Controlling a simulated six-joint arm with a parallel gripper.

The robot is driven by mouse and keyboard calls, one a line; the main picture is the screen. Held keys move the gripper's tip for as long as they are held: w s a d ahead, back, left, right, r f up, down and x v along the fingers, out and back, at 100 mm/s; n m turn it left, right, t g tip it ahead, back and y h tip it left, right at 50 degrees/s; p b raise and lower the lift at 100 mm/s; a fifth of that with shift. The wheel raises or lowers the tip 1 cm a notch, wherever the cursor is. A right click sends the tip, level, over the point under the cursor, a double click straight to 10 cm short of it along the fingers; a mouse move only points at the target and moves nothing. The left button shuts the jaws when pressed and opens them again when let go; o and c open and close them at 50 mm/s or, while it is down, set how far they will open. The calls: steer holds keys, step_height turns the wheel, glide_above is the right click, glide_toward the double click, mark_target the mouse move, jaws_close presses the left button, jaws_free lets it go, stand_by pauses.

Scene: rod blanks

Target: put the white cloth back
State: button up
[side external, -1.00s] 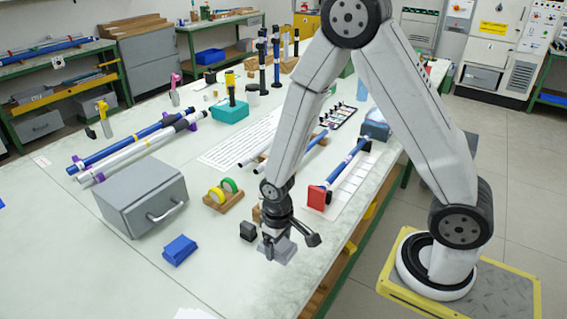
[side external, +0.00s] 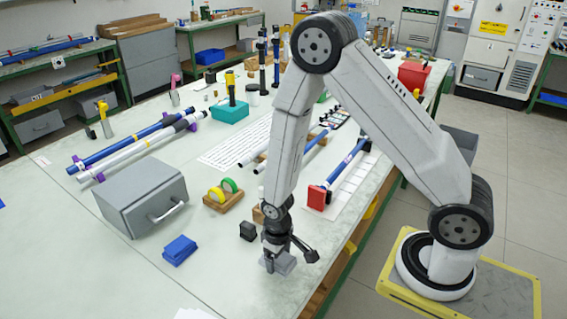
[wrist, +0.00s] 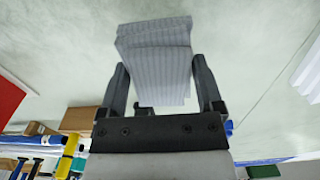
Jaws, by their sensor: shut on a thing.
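The white cloth is a folded, pale grey-white striped pad (wrist: 156,45) in the wrist view. It sits between the two fingers of my gripper (wrist: 161,75), which is shut on it. In the side view the cloth (side external: 284,265) shows just under my gripper (side external: 275,254), close to the near edge of the table. I cannot tell whether the cloth touches the tabletop. A blue folded cloth (side external: 179,250) lies on the table to the left, apart from my gripper.
A small black block (side external: 247,231) stands just left of my gripper. A wooden holder with tape rolls (side external: 224,200), a grey box with a handle (side external: 145,197) and a red-ended rod stand (side external: 317,197) are behind. The tabletop in front of the blue cloth is largely clear.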

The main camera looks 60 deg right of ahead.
steer(key=shift+f, duration=1.3)
steer(key=shift+f, duration=0.1)
steer(key=o, duration=1)
steer(key=shift+c, duration=0.2)
steer(key=shift+r, duration=6.1)
